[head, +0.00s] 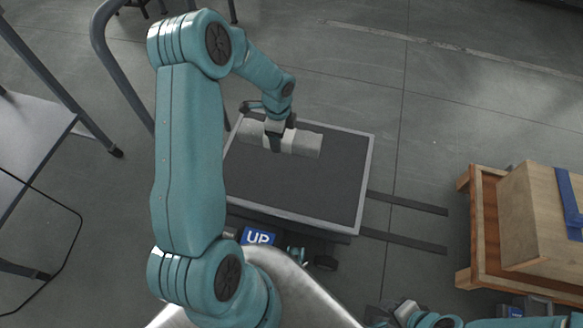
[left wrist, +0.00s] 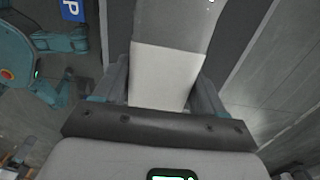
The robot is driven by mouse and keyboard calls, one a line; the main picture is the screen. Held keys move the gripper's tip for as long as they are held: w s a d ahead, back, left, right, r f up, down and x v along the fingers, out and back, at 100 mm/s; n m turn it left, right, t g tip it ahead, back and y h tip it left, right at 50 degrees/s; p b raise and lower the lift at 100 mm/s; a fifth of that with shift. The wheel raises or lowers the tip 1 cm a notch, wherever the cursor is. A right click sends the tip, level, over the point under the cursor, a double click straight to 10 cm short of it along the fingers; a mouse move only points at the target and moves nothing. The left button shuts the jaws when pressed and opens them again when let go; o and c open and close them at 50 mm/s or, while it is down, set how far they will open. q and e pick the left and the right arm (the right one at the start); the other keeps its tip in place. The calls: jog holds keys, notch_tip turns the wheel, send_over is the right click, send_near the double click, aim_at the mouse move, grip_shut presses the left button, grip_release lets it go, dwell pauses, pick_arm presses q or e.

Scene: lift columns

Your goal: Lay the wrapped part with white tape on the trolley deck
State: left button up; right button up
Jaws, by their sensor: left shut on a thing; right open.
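The wrapped part (head: 305,143) is a grey roll with a white tape band around its middle. It lies level across the far part of the dark trolley deck (head: 290,195); I cannot tell whether it touches the deck. My left gripper (head: 276,138) is shut on it from above, around the taped middle. In the left wrist view the white tape (left wrist: 160,75) sits between the fingers, with grey wrap (left wrist: 175,20) beyond it. My right gripper (head: 385,312) is open at the bottom edge, away from the trolley and partly cut off.
A wooden crate (head: 530,215) with blue tape stands on an orange-brown pallet (head: 488,245) at the right. A grey table (head: 30,130) stands at the left. Most of the near deck is clear.

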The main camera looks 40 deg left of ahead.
pick_arm(q)
notch_tip(320, 180, down, 16)
jog(key=b, duration=0.4)
jog(key=shift+r+b, duration=0.2)
jog(key=shift+b, duration=0.1)
notch_tip(320, 180, down, 4)
jog(key=shift+f+b, duration=0.1)
jog(key=shift+b, duration=0.65)
jog(key=shift+f, duration=0.1)
jog(key=o, duration=1.5)
